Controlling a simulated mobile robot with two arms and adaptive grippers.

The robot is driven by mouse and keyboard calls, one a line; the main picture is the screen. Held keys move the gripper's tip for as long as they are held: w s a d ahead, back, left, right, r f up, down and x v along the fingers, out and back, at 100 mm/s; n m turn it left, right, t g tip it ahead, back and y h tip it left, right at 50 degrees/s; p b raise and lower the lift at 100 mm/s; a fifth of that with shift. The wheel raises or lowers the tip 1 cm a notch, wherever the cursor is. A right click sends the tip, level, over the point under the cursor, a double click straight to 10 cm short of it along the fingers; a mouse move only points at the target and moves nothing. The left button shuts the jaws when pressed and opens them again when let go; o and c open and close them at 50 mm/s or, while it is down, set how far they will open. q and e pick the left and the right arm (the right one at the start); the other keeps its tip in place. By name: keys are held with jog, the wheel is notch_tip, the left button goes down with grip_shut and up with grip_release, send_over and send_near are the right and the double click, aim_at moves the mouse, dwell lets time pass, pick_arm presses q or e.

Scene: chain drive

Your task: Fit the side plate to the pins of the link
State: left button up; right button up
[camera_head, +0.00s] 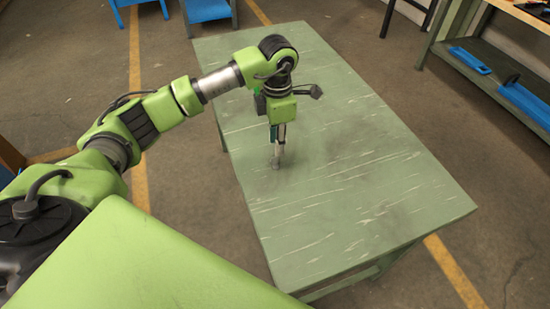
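My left gripper (277,150) points down over the left part of the green table (360,190). Its fingers look narrow and close together, and I cannot tell whether they are open or shut. A small grey piece (275,163) shows at the fingertips, close to or on the tabletop. It is too small to tell whether it is the link, the side plate or part of the fingers. I cannot make out the pins. My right gripper is not in view.
The rest of the worn tabletop is clear. A shelf unit (490,75) with blue trays (525,100) stands at the far right. Blue stools or stands (207,10) are at the back left. Yellow lines (455,272) mark the floor.

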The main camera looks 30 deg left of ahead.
aim_at(275, 158)
pick_arm(q)
jog(key=shift+f, duration=0.65)
jog(key=shift+w+f, duration=0.1)
jog(key=shift+f, duration=0.2)
jog(key=f, duration=0.1)
jog(key=p, duration=0.1)
jog(key=f, duration=0.1)
jog(key=shift+s+a+f+p, duration=0.2)
jog(key=shift+a+f+p, duration=0.05)
jog(key=shift+f+p, duration=0.1)
notch_tip(275, 158, down, 2)
jog(key=shift+f, duration=0.1)
jog(key=shift+w+f, duration=0.1)
jog(key=shift+f, duration=0.1)
grip_shut()
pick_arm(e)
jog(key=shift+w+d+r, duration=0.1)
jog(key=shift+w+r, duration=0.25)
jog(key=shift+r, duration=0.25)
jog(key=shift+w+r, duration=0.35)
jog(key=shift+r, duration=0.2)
